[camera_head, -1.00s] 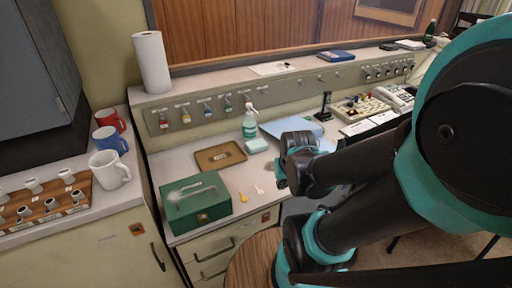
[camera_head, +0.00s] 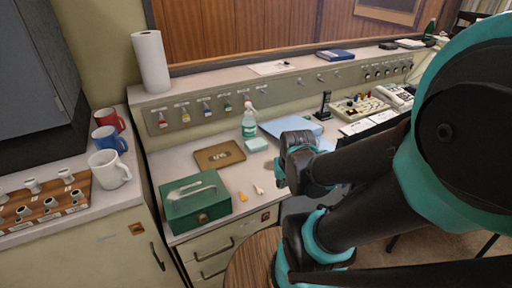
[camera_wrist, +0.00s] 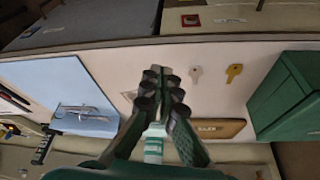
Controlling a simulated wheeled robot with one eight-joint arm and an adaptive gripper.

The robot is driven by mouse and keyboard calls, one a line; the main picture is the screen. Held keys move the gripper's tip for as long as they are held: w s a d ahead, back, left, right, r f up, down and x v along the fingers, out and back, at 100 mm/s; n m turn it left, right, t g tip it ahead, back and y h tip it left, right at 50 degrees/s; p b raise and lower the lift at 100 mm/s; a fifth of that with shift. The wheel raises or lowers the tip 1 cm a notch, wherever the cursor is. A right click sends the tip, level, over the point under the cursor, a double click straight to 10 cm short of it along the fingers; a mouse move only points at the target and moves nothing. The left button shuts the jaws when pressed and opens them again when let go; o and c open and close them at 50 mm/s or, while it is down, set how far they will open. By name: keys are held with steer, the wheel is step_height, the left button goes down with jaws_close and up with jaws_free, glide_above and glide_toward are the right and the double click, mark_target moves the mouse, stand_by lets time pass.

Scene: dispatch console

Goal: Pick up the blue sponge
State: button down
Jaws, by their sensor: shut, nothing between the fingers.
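The blue sponge (camera_head: 257,145) is a small pale blue-green block. It lies on the console desk in front of the spray bottle (camera_head: 249,124), right of the brown tray (camera_head: 208,163). I cannot make the sponge out in the wrist view, where my fingers cover the desk in front of the bottle (camera_wrist: 154,146). My gripper (camera_wrist: 164,80) is shut and empty, its fingers close together above the desk. In the head view my wrist is right of and nearer than the sponge, apart from it; the fingertips are hard to make out there.
A green metal box (camera_head: 195,203) stands left of two small keys (camera_head: 243,197). A blue folder (camera_head: 290,129) with glasses on it (camera_wrist: 85,112) lies right of the sponge. Mugs (camera_head: 109,168) stand on the left counter. A round wooden top (camera_head: 252,262) is in front.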

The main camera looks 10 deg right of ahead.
mark_target(255, 143)
steer(key=c, duration=1.9)
jaws_free()
steer(key=shift+w+r, duration=0.15)
steer(key=shift+w, duration=0.1)
steer(key=o, duration=1)
steer(key=w+a+r+n, duration=0.1)
steer(key=w+r+n, duration=0.1)
steer(key=w+n, duration=0.1)
steer(key=w+a+r+n+g+h, duration=0.1)
steer(key=w+r+n, duration=0.1)
steer(key=w, duration=0.3)
steer(key=w+r+n+h, duration=0.1)
steer(key=w+n, duration=0.4)
steer(key=shift+a+r+g, duration=0.4)
steer(key=w+a+r+n+h, duration=0.4)
steer(key=w+a+n, duration=0.6)
steer(key=w+n, duration=0.3)
steer(key=shift+m, duration=0.7)
steer(key=x, duration=1.7)
steer(key=shift+w+r, duration=0.1)
steer(key=shift+w, duration=0.1)
